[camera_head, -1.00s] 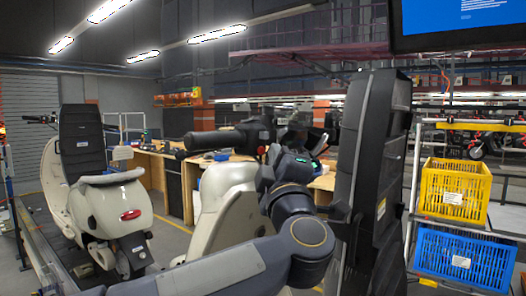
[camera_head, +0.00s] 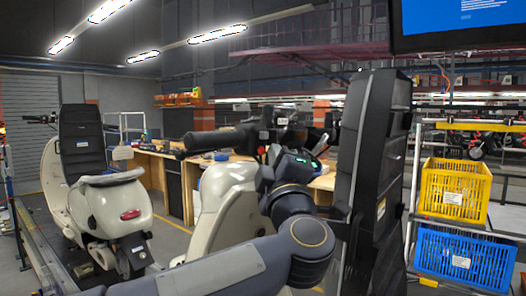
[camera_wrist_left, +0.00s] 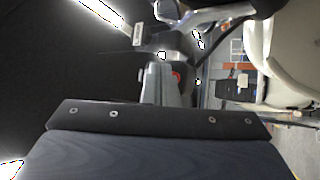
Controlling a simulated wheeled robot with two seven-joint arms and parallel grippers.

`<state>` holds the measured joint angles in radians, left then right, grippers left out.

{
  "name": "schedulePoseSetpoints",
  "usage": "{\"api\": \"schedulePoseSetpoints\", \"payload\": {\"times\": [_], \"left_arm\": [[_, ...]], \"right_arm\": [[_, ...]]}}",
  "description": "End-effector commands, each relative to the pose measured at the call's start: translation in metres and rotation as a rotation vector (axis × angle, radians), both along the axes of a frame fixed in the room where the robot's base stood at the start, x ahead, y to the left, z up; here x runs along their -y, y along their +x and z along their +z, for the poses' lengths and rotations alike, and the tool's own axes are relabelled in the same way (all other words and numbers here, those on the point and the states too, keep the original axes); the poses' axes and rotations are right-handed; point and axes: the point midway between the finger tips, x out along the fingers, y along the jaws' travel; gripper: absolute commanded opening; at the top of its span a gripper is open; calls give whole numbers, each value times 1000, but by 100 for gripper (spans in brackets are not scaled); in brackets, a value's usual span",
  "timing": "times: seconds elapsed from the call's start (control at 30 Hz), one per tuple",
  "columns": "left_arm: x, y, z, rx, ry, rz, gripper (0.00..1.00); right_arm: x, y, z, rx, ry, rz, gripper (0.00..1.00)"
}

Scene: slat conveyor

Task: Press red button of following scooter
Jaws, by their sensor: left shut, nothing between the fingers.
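The nearer cream scooter (camera_head: 222,205) stands in the middle of the head view, its black handlebar grip (camera_head: 215,139) pointing left. Its handlebar controls are partly hidden by my left gripper (camera_head: 277,155), which is at the inner end of the grip. The left wrist view shows my left gripper (camera_wrist_left: 166,84) shut and empty, with a small red button (camera_wrist_left: 176,77) close beside its tip. I cannot tell whether they touch. My right gripper is not in view.
Another cream scooter (camera_head: 120,205) with a black seat stands at the left on the conveyor. A tall black padded part (camera_head: 375,160) rises close to my arm on the right. A yellow crate (camera_head: 455,190) and a blue crate (camera_head: 465,258) sit on a rack at the right. Workbenches stand behind.

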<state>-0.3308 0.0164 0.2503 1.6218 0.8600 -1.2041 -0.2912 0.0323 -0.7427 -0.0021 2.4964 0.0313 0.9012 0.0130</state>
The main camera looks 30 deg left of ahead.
Motion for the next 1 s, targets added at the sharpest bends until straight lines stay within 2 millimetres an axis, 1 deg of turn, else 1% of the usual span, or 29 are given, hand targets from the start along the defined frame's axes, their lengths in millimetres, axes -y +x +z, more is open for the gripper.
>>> {"api": "schedulePoseSetpoints", "payload": {"times": [0.3,1.0], "left_arm": [[-8,2,0,0,0,1,0],[-13,3,0,0,0,1,0]], "right_arm": [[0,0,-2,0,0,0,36],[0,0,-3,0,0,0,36]]}}
